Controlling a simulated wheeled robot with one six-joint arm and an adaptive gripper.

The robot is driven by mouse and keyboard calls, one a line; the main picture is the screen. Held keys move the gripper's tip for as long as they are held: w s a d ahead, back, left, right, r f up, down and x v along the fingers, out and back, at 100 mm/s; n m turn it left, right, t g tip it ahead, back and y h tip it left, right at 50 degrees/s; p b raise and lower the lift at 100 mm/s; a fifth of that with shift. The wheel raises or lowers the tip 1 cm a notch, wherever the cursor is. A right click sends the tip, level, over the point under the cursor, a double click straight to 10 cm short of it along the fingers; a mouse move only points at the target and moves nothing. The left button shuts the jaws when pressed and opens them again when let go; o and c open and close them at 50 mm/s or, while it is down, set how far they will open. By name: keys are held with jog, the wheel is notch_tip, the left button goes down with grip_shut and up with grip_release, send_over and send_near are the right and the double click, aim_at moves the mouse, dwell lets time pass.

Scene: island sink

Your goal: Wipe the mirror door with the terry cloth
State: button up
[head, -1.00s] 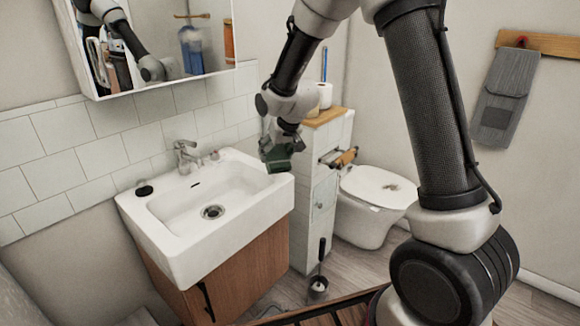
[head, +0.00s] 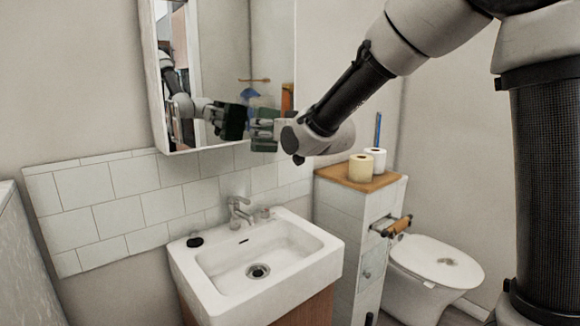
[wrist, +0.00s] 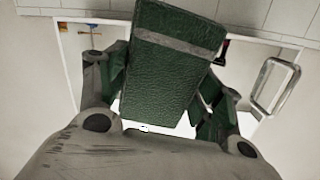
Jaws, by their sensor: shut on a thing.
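The mirror door (head: 215,50) hangs on the wall above the sink. It reflects my arm and a dark green shape. My gripper (head: 264,131) is in front of its lower right part, close to the glass; I cannot tell whether anything touches it. In the wrist view, my gripper (wrist: 162,95) is shut on the terry cloth (wrist: 172,75), a dark green folded block with a grey stripe. The cloth hides much of the mirror behind it. In the head view the cloth is hard to tell from the green finger parts.
The white sink (head: 320,262) with its faucet (head: 238,210) is below the mirror. A black round object (head: 195,241) lies on its rim. A narrow cabinet (head: 340,220) with toilet rolls (head: 361,168) on top stands right of it, beside the toilet (head: 435,268).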

aim_at(260, 110)
jog(key=shift+n+t+y, duration=0.3)
jog(key=shift+y, duration=0.4)
jog(key=r, duration=0.1)
jog(key=s+a+r, duration=0.1)
jog(key=r, duration=0.1)
jog(key=a+r, duration=0.1)
jog(key=r, duration=0.1)
jog(key=shift+s, duration=0.4)
jog(key=shift+a+r, duration=0.2)
jog(key=shift+x, duration=2.95)
jog(key=shift+x, duration=0.95)
jog(key=shift+w+d, duration=0.55)
jog(key=shift+d, duration=0.3)
jog(key=shift+w+d, duration=0.5)
jog(key=shift+d, duration=0.35)
jog(key=shift+w+d, duration=0.8)
jog(key=shift+d, duration=0.3)
jog(key=shift+w+d, duration=0.75)
jog(key=shift+d, duration=0.35)
jog(key=shift+w+d, duration=0.8)
jog(key=shift+d, duration=0.25)
jog(key=shift+s+a, duration=1.1)
jog(key=shift+a, duration=0.55)
jog(key=shift+s+a, duration=1.15)
jog(key=shift+a, duration=0.5)
jog(key=shift+s+a, duration=1.1)
jog(key=shift+a, duration=0.6)
